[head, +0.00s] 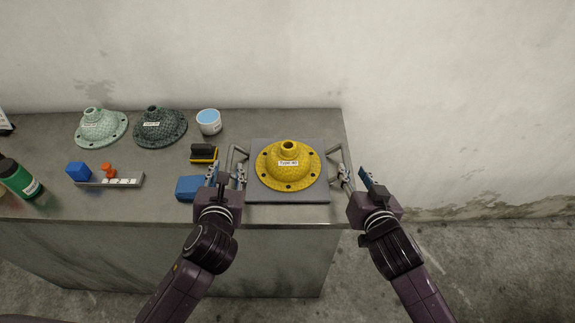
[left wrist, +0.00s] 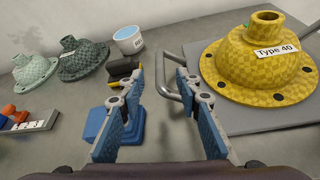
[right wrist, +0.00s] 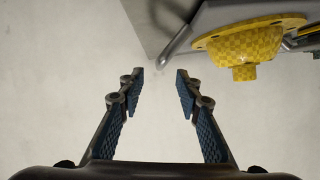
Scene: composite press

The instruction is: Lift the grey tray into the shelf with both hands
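The grey tray (head: 257,196) lies flat on the workbench near its right end, carrying a yellow flanged dome labelled "Type 40" (head: 289,167). A metal handle stands at each side of the tray. My left gripper (head: 226,174) is open at the left handle (head: 233,157); in the left wrist view the handle (left wrist: 168,91) shows at the fingertips, and contact is unclear. My right gripper (head: 354,172) is open at the right handle (head: 336,152); in the right wrist view the handle (right wrist: 176,48) lies just beyond the fingertips. No shelf is in view.
Left of the tray are a blue block (head: 188,188), a black-yellow item (head: 204,153), a white tub (head: 209,122) and two more domes (head: 160,126). A small rack (head: 110,181) and green bottle (head: 18,178) stand further left. The bench ends just right of the tray.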

